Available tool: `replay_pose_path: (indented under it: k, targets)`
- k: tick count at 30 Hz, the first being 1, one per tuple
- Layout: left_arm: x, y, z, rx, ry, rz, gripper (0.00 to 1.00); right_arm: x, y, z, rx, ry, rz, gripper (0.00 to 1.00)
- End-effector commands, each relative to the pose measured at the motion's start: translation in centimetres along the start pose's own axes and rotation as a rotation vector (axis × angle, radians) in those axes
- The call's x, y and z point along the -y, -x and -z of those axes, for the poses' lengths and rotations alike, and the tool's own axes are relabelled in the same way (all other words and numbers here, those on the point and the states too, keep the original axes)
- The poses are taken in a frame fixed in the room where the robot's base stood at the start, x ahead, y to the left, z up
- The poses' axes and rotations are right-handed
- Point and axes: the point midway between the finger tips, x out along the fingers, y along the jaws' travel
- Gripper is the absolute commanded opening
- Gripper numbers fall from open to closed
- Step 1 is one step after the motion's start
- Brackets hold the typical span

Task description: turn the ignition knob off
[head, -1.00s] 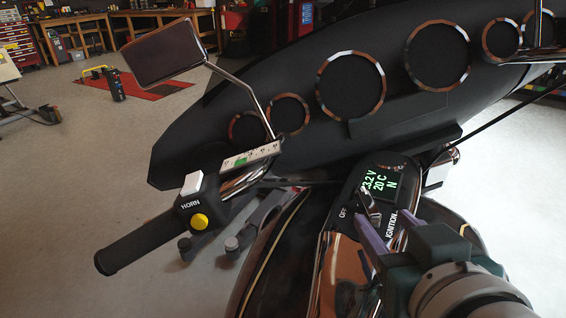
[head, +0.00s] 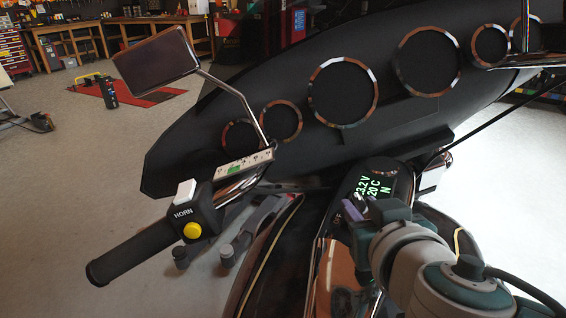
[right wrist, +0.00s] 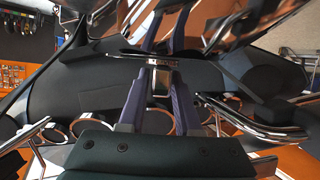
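The ignition knob is hidden behind my right gripper (head: 354,211) in the head view. That gripper is at the top of the glossy dark console (head: 338,262), just below the lit display (head: 378,186). The display shows green text, including an N. Most of the OFF and IGNITION lettering is covered. In the right wrist view, the two purple fingers of my right gripper (right wrist: 166,85) stand apart, with a dark bar and a small shiny part between or behind them. I cannot tell whether they touch the knob. My left gripper is not in view.
The left handlebar grip (head: 131,250) carries a HORN housing with a yellow button (head: 192,230). A mirror (head: 156,61) rises above it. The black fairing (head: 290,140) with several round rings stands close behind the console. Open floor (head: 60,200) lies to the left.

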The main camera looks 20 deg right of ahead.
Motion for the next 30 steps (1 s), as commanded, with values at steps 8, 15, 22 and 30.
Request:
replay_pose_path:
  k: [8,15,22,30]
  targets:
    - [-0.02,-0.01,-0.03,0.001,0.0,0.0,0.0,0.01,0.02,-0.01,0.0,0.0,0.0,0.0]
    - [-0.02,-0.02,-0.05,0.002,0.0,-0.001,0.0,0.01,0.03,-0.01,0.0,0.0,0.0,0.0]
    - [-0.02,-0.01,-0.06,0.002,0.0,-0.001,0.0,0.0,0.04,-0.02,0.0,0.003,0.008,0.0]
    - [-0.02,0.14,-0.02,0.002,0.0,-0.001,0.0,-0.12,0.06,0.02,-0.001,0.038,0.099,0.0]
